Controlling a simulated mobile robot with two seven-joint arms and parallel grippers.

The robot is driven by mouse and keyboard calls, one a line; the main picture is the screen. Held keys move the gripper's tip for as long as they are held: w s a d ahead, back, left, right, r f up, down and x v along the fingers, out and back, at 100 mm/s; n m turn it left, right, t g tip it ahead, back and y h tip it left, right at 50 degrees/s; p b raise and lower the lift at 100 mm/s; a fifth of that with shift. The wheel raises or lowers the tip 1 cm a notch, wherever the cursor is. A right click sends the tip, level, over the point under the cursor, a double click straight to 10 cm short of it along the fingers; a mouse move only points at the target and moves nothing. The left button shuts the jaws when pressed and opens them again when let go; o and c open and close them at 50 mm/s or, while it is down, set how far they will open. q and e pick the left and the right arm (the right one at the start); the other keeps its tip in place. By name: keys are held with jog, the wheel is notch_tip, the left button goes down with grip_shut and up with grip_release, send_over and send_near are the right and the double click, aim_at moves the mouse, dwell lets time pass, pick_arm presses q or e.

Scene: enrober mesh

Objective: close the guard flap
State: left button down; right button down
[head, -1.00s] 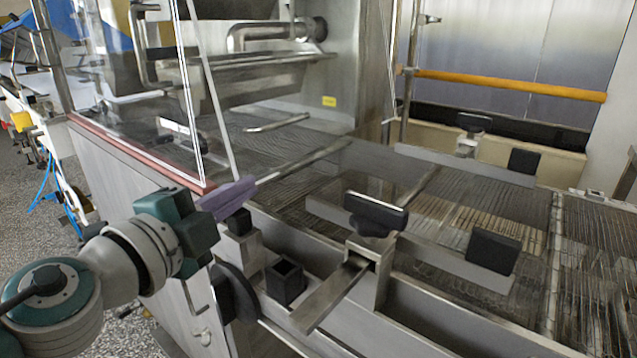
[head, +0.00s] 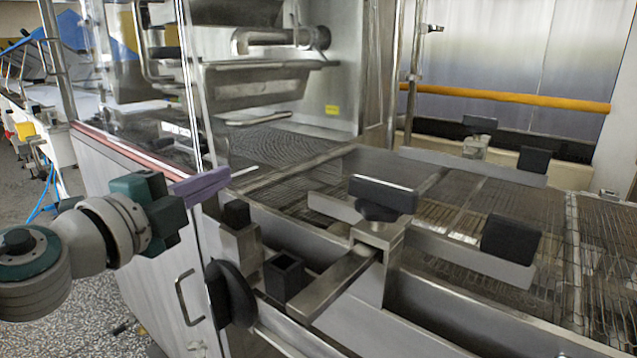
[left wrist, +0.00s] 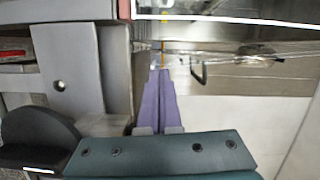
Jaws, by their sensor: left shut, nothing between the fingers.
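A clear panel with bright edges (head: 200,100), which I take to be the guard flap, stands at the tunnel mouth in the head view. Being see-through, its full outline and exact angle are hard to tell. My left gripper (head: 228,175) has purple fingers, shut and empty, pointing right by the panel's lower edge. I cannot tell whether they touch it. In the left wrist view the shut fingers (left wrist: 158,75) point up the picture towards bright clear edges. My right gripper is not in view.
The wire mesh belt (head: 480,205) runs right from the tunnel. A clamp with a black knob (head: 383,195) and a bracket bar (head: 335,283) stick out at the near side. A black round knob (head: 230,293) and door handle (head: 187,298) are below my gripper.

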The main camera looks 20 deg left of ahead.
pick_arm(q)
jog(key=s+a+b, duration=0.1)
jog(key=s+b, duration=0.1)
jog(key=s, duration=0.7)
jog(key=w+d+p, duration=0.2)
jog(key=w+p, duration=0.1)
jog(key=w, duration=0.8)
jog(key=shift+d, duration=0.1)
dwell(0.3)
